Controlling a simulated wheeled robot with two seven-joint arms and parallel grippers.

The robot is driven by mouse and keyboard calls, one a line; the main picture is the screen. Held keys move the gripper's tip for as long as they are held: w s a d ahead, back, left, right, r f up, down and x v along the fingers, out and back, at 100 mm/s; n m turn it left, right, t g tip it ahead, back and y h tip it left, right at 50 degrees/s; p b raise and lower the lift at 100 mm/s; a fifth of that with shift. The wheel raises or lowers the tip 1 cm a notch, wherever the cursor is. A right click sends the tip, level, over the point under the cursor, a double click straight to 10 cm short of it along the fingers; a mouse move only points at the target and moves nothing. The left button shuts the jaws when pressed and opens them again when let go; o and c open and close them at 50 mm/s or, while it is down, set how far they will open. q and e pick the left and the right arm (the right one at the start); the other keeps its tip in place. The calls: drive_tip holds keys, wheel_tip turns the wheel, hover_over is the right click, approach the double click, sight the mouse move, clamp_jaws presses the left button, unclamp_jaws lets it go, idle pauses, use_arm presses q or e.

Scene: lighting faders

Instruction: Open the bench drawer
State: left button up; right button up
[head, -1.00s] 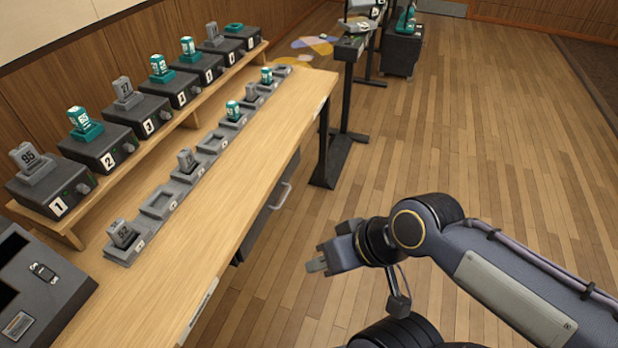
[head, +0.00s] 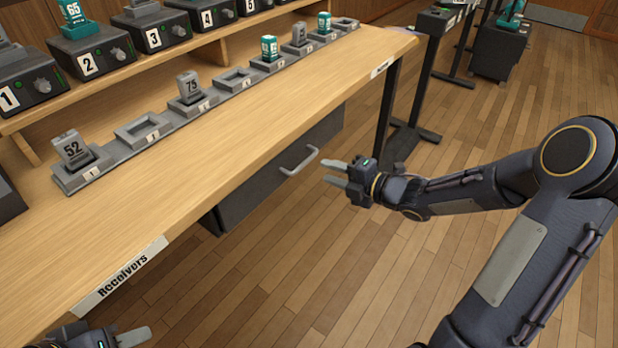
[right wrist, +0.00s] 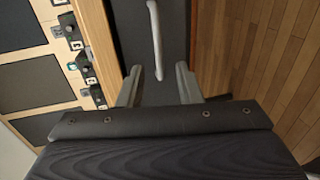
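The bench drawer (head: 262,178) is a dark grey box under the wooden bench top, and its front looks flush under the bench. Its silver bar handle (head: 299,161) shows on the front. My right gripper (head: 335,173) is open, just right of the handle and apart from it. In the right wrist view the handle (right wrist: 156,40) stands ahead, in line with the gap between the two open fingers (right wrist: 158,84). My left gripper (head: 134,337) shows only partly at the bottom left edge, and its opening cannot be told.
The bench top (head: 230,125) carries a row of numbered grey holders (head: 139,130), some with upright packs. Numbered dark boxes (head: 95,60) stand on a shelf behind. A bench leg (head: 386,110) stands right of the drawer. The floor in front is clear.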

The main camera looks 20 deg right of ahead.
sight(305, 164)
drive_tip(key=b+x, duration=0.1)
drive_tip(key=x, duration=0.6)
drive_tip(key=shift+a+r, duration=0.1)
drive_tip(key=shift+a, duration=0.05)
drive_tip(key=shift+c, duration=0.3)
clamp_jaws()
